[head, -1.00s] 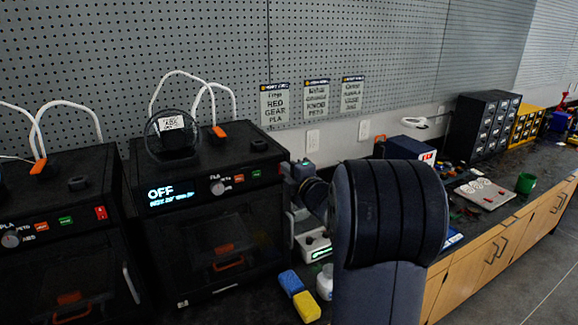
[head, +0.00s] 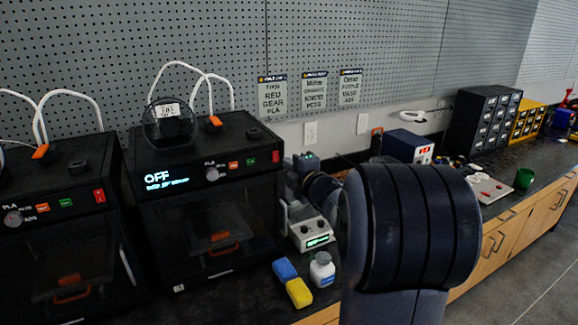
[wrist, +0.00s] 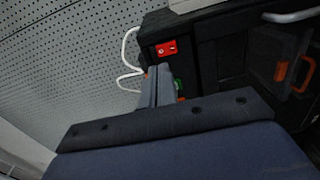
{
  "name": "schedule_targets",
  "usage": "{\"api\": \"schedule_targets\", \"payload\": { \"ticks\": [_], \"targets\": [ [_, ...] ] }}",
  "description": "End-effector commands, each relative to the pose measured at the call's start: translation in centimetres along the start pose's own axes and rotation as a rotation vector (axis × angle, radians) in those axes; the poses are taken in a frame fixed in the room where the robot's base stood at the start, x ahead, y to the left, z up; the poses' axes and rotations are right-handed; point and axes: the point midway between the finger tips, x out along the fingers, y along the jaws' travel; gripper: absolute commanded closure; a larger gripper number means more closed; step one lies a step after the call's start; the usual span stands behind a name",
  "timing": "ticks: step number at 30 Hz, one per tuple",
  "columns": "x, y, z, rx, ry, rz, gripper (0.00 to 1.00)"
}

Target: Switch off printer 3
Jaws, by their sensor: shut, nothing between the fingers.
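A black printer (head: 205,195) stands on the bench in the head view, its display (head: 165,180) reading OFF. A red switch (head: 276,156) sits at the right end of its front panel. A second black printer (head: 60,235) stands to its left, with its own red switch (head: 99,195). I see no readable printer numbers. My gripper (wrist: 158,70) is shut and empty in the wrist view, its tips just below a red switch (wrist: 167,48) on a black printer panel. I cannot tell whether they touch the panel. My arm hides part of the bench in the head view.
A blue block (head: 285,270), a yellow block (head: 299,292) and a white bottle (head: 322,270) stand on the bench right of the printer. A small device (head: 311,233) with a green display is behind them. A green cup (head: 524,178) stands farther right.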

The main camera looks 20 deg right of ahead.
Motion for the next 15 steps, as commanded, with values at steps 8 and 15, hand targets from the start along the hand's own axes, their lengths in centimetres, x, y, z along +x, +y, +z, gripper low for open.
{"api": "schedule_targets", "payload": {
  "ticks": [8,15],
  "targets": [
    [-4.4,0.1,0.1,-0.001,-0.004,0.001,1.0],
    [-7.2,0.2,0.1,0.0,-0.003,0.0,1.0]
  ]
}}
